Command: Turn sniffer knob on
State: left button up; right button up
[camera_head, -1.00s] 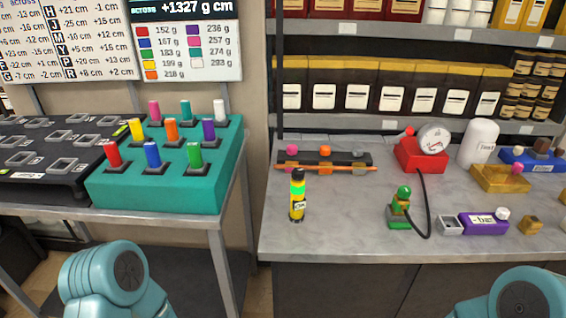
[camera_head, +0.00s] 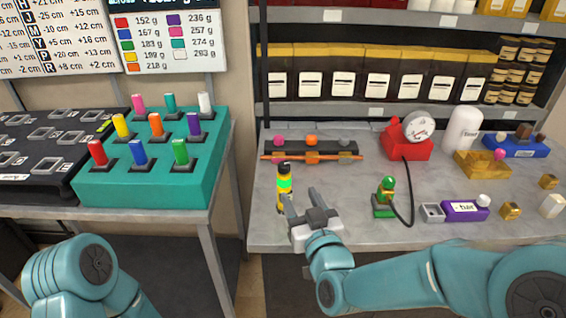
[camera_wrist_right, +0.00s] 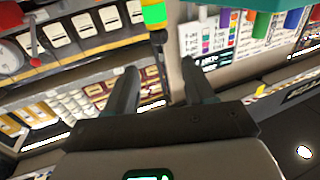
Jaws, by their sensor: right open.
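A slim cylinder (camera_head: 284,184) with yellow and black parts and a bright green band stands upright near the front left of the grey counter. I take it for the sniffer; no knob on it can be made out. My right gripper (camera_head: 301,197) is open and empty, just right of and nearer than the cylinder, with its fingers pointing towards the back. In the right wrist view the cylinder (camera_wrist_right: 154,14) shows at the top edge, beyond the open fingers (camera_wrist_right: 160,76) and partly cut off. My left gripper is out of view; only part of my left arm shows.
A green-knobbed device (camera_head: 386,198) with a black hose to a red gauge unit (camera_head: 404,147) stands to the right. A dark rack (camera_head: 311,151) with coloured knobs and an orange rod lies behind. A purple box (camera_head: 464,210) is farther right. Bare counter lies between cylinder and green-knobbed device.

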aim_at(286, 170)
jog(key=p+x, duration=0.2)
jog(key=x, duration=1)
jog(key=shift+w+a, duration=0.1)
jog(key=shift+w, duration=0.2)
jog(key=shift+f, duration=0.1)
